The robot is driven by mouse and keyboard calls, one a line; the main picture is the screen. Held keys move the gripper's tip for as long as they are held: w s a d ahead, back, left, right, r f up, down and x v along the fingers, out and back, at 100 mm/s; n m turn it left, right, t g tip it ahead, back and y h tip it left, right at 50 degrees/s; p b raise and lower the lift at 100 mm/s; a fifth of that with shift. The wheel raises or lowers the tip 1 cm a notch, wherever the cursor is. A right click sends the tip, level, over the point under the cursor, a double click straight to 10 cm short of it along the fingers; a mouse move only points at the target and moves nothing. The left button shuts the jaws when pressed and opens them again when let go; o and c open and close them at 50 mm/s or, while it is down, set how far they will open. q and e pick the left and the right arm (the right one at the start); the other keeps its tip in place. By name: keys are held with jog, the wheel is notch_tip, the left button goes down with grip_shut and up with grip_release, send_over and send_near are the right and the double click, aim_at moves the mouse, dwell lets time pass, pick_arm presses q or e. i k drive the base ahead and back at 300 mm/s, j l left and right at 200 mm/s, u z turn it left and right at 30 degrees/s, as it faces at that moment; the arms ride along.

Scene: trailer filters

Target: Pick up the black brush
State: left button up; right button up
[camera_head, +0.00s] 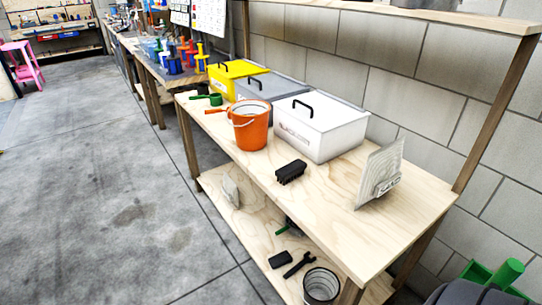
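The black brush (291,173) lies on the wooden tabletop (318,205), bristles down, near the front edge and right of the orange bucket. Nothing touches it and it is fully visible. Neither of my grippers shows in the head view, so I cannot see where they are relative to the brush.
An orange bucket (250,128) and a white box (318,128) stand behind the brush; grey and yellow (234,76) boxes are farther left. A pale filter-like panel (381,174) stands right. The lower shelf holds a black block (280,259), a wrench-like tool (299,264) and a metal bucket (321,286).

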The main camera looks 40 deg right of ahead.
aim_at(288, 171)
jog(key=i+j+z, duration=0.1)
jog(key=i+z, duration=0.4)
jog(key=i+j+z, duration=0.25)
jog(key=i+z, duration=0.2)
jog(key=i+j+z, duration=0.3)
jog(key=j+z, duration=0.2)
jog(key=l, duration=0.1)
